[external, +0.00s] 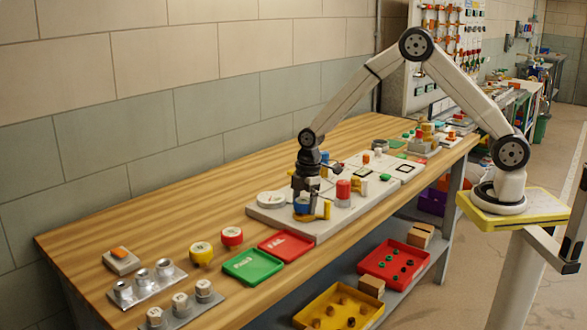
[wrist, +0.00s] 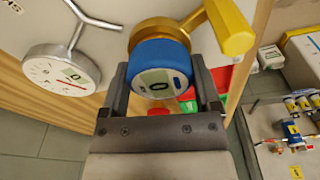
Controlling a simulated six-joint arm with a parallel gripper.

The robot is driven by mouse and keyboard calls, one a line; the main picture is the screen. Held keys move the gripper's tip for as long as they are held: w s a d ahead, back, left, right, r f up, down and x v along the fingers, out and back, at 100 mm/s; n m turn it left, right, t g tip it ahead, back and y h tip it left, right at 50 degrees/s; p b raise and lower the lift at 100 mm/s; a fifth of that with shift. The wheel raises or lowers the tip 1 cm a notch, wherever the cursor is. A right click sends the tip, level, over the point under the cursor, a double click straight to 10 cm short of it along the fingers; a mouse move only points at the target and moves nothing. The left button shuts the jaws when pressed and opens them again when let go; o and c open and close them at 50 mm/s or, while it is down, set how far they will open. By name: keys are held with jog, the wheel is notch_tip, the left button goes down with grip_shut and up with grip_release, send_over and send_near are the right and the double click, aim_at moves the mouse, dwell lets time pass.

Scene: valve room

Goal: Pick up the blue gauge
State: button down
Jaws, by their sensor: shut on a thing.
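The blue gauge (wrist: 160,53) has a pale round face and sits between my gripper's two fingers in the wrist view. My gripper (wrist: 159,82) is shut on it, one finger on each side. In the external view the blue gauge (external: 301,208) shows below my gripper (external: 305,197), low over the light grey board (external: 275,221). A yellow fitting with a yellow handle (wrist: 231,28) is right beside the gauge, seemingly against its back. I cannot tell whether the gauge is still joined to that fitting.
A white gauge (wrist: 62,80) stands left of the blue one in the wrist view. A red-topped part (external: 343,189) stands on the board nearby. Red (external: 286,246) and green (external: 252,266) trays, yellow and red round gauges lie further left. The table's back left is clear.

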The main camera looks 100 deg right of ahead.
aim_at(303, 201)
jog(key=shift+r, duration=0.15)
jog(key=shift+r, duration=1.35)
jog(key=s+a+r, duration=0.4)
jog(key=s+r, duration=0.6)
jog(key=s, duration=0.3)
jog(key=shift+s+a, duration=0.15)
